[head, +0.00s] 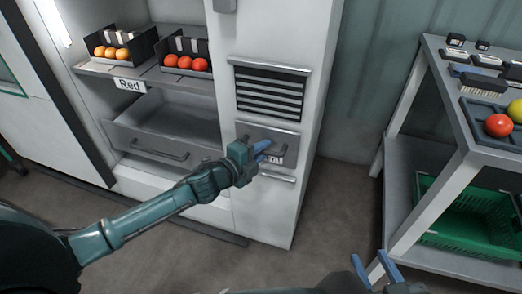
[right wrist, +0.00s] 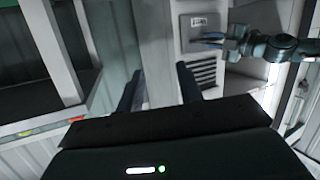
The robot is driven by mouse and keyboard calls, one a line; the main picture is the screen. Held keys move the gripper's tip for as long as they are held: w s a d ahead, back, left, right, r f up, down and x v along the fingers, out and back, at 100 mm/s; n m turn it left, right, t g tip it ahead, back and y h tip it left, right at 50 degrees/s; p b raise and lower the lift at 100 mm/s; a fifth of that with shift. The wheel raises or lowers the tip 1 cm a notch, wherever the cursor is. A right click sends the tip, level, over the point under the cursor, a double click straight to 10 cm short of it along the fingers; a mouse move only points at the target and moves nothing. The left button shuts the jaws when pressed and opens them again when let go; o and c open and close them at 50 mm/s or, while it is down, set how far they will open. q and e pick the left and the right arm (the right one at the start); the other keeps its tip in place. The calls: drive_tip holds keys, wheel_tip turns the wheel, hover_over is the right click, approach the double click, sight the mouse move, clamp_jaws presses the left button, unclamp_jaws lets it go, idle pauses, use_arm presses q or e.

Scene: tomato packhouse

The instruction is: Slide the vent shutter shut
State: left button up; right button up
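The vent (head: 270,92) is a set of dark horizontal slats in the white cabinet front, fully uncovered. The grey shutter plate (head: 252,131) sits just below it. The plate, with a small label, also shows in the right wrist view (right wrist: 198,22), beside the slats (right wrist: 206,72). My left gripper (head: 264,152) is at the plate's handle (head: 283,152), its blue fingers over or against it. Whether they are closed on the handle is unclear. My right gripper (head: 376,267) is open and empty, low in front; its fingers stand wide apart in the right wrist view (right wrist: 158,88).
An open drawer (head: 160,144) sits left of the shutter, below a shelf with bins of orange (head: 111,52) and red tomatoes (head: 186,63). A grey table (head: 440,98) with a tray (head: 478,122) and a green crate (head: 465,238) stands right. Floor between is clear.

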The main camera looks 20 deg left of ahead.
use_arm(q)
clamp_jaws()
drive_tip(key=shift+r, duration=0.1)
